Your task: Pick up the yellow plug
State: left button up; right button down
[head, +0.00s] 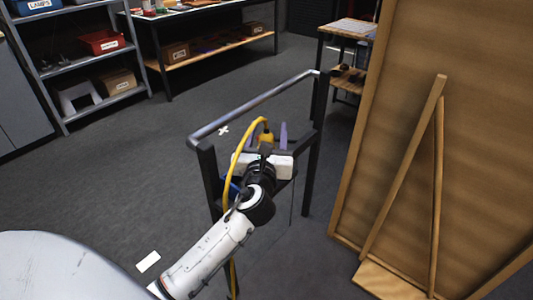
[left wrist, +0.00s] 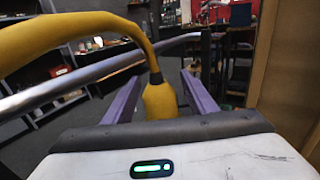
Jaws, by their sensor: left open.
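The yellow plug (head: 266,138) shows just in front of my left gripper (head: 267,130), close to the metal rail of a dark stand. Its yellow cable (head: 235,163) arcs up and over to the left, then hangs down beside my arm. In the left wrist view the plug (left wrist: 160,100) appears between the two purple fingers of my left gripper (left wrist: 160,78), with a visible gap on each side. The fingers are open and not seen touching it. The plug's lower end is hidden behind the gripper body. My right gripper is not in view.
The dark stand has a grey top rail (head: 255,103) just beyond the gripper. A large wooden board (head: 400,110) with a slanted prop stands to the right. Shelves (head: 75,62) and a workbench (head: 200,55) are at the back. Floor to the left is mostly clear.

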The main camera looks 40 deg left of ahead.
pick_arm(q)
jog(key=shift+w+a, duration=0.15)
jog(key=shift+w, duration=0.1)
grip_shut()
